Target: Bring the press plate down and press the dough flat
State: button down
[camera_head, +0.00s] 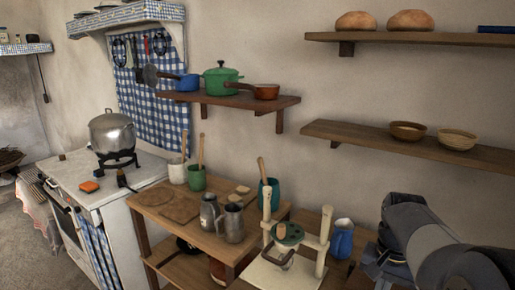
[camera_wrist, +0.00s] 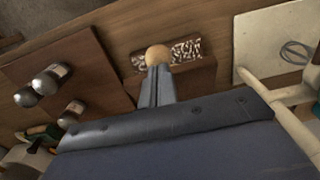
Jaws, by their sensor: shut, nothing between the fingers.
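The press stands on the counter in the head view, with a cream base (camera_head: 262,276), two cream posts and a dark green round plate (camera_head: 290,234) between them. A dark loop handle (camera_head: 279,260) shows in front of the plate. The cream base (camera_wrist: 262,45) also shows at the right of the wrist view. My gripper (camera_wrist: 158,70) is shut and empty in the wrist view, to the left of that base. A round beige ball (camera_wrist: 158,55) shows just beyond its fingertips; I cannot tell whether they touch. I cannot make out the dough for certain.
A blue jug (camera_head: 342,240) stands right of the press, close to my arm. Metal jugs (camera_head: 233,224) and a teal pot (camera_head: 271,194) with a wooden utensil stand left of it. A wooden shelf (camera_head: 400,140) with bowls hangs above. A speckled item (camera_wrist: 187,50) lies behind the ball.

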jog(key=shift+s+a+f+b, duration=0.2)
jog(key=shift+s+f+b, duration=0.15)
jog(key=shift+f, duration=0.3)
jog(key=shift+s+a+f+b, duration=0.2)
jog(key=shift+f+b, duration=0.25)
jog(key=shift+f, duration=0.15)
jog(key=shift+s+a+f+b, duration=0.2)
jog(key=shift+s+f+b, duration=0.15)
jog(key=shift+f, duration=0.3)
dwell(2.0)
